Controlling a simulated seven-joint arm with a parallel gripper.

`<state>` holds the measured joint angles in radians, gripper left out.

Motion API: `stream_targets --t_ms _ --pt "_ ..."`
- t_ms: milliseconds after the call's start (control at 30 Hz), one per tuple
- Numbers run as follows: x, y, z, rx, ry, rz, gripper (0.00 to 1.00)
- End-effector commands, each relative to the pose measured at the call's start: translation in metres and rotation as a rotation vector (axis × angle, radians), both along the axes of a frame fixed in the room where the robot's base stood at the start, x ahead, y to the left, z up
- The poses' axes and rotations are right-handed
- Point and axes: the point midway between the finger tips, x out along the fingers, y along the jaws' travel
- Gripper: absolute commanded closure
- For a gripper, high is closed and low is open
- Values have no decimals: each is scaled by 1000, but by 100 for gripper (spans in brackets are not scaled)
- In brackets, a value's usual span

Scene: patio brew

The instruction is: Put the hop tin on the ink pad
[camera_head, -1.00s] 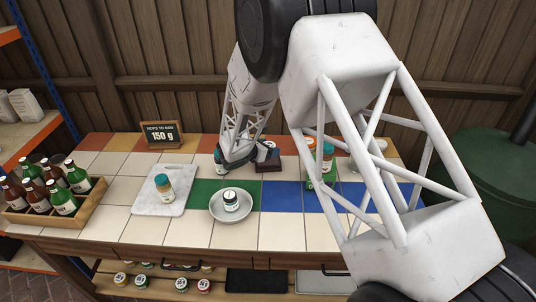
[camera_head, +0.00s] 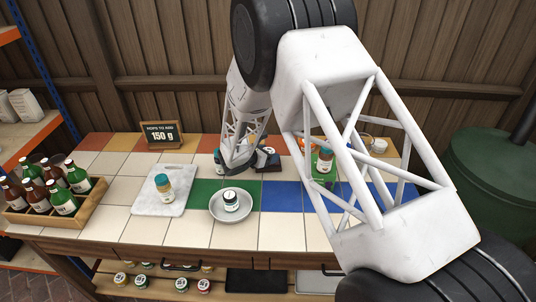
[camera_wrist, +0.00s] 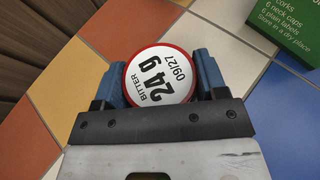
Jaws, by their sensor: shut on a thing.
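My gripper (camera_wrist: 162,74) is shut on a round tin (camera_wrist: 160,88) with a red rim and a white top marked "BITTER 24 g 09/27"; I take it as the hop tin. The blue fingers press on its two sides. In the head view my gripper (camera_head: 243,168) is low over the back middle of the tiled counter, and the tin is hidden by it. The block is not seen in the wrist view.
Left are a bottle crate (camera_head: 50,208), a marble board (camera_head: 150,203) with a jar (camera_head: 163,187), and a hops sign (camera_head: 162,134). A green box (camera_wrist: 292,28) is at the right. My arm covers the right side.

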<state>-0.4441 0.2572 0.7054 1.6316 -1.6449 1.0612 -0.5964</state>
Motion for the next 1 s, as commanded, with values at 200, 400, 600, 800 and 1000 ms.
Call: stream_targets --t_ms 200,400,600,800,1000 --pt "0 0 0 0 0 0 57" --pt "0 0 -3 0 0 0 33" --pt "0 0 -3 0 0 0 9" --pt "0 0 -2 0 0 0 9" --pt "-1 1 1 0 0 1 9"
